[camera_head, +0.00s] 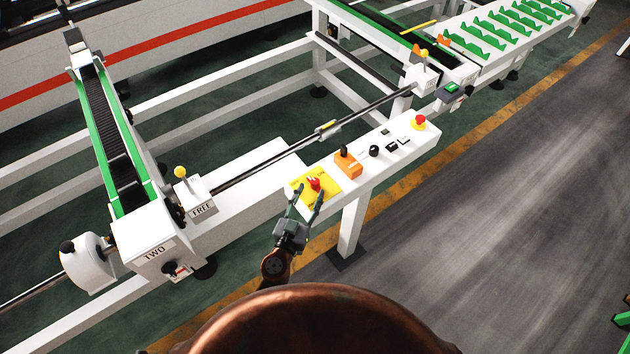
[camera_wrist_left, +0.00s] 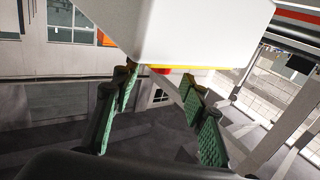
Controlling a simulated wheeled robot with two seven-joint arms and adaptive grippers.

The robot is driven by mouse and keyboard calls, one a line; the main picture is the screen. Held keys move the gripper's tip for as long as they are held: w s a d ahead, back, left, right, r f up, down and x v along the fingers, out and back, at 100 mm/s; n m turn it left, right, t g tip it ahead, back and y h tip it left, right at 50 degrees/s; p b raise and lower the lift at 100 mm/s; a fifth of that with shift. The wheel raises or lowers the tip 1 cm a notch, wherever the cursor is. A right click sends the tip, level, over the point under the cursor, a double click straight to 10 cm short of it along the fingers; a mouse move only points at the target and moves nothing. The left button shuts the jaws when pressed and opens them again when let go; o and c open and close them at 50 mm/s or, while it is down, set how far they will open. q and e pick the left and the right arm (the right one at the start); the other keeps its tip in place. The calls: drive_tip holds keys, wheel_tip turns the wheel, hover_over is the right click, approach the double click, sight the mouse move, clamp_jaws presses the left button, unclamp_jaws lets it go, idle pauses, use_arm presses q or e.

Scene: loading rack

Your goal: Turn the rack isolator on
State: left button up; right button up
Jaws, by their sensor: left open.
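The white control panel (camera_head: 384,158) carries a yellow plate (camera_head: 327,176) with a red knob (camera_head: 314,184), which looks like the rack isolator. My left gripper (camera_head: 309,194) is open at the near side of this knob, with its fingers pointing at it and spread to either side. Whether they touch it I cannot tell. In the left wrist view the open left gripper (camera_wrist_left: 163,92) has its green pads apart. The red knob (camera_wrist_left: 163,70) shows as a sliver between and beyond the fingertips, mostly hidden by a white body (camera_wrist_left: 185,30). The knob's setting is not readable. My right gripper is not in view.
Right of the yellow plate are an orange block (camera_head: 347,164) with a black knob, a round black knob (camera_head: 374,151), small switches and a red button on yellow (camera_head: 418,122). A block marked FREE (camera_head: 201,208) stands to the left. Open floor (camera_head: 480,240) lies to the right.

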sight(314, 186)
use_arm(q)
drive_tip(key=x, duration=0.5)
drive_tip(key=shift+w+d, duration=0.1)
drive_tip(key=shift+w, duration=0.25)
drive_tip(key=shift+c, duration=0.4)
clamp_jaws()
